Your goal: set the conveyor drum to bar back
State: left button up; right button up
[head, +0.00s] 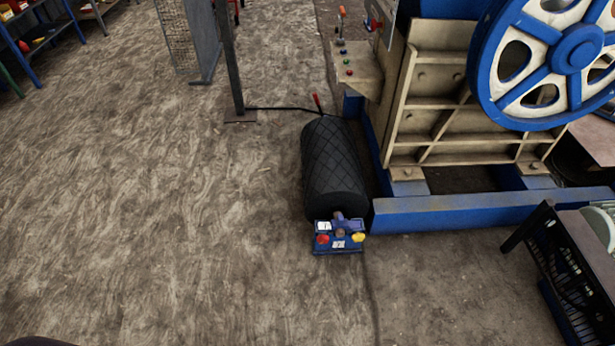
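The conveyor drum (334,165) is a black roller with a diamond-patterned surface. It lies near the floor beside the crusher's blue base, its long axis running away from me. At its near end is a blue box (338,240) with a red knob, a yellow knob, small white labels and a purple-blue part on top. At its far end a thin bar with a red-tipped handle (317,102) sticks up. I cannot read the labels or tell the drum's setting. Neither of my grippers is in view.
The jaw crusher (440,95) with its blue flywheel (572,55) stands right of the drum on a blue frame (480,208). A dark crate (565,265) stands at the lower right. A post (230,65) and mesh panel (180,40) stand behind. The floor at left is clear.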

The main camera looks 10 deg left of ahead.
aim_at(333, 183)
jog(key=i+j+u, duration=1.1)
jog(key=i+j+z, duration=0.15)
jog(key=i, duration=0.55)
jog(key=i+j+z, duration=0.1)
jog(key=i, duration=0.6)
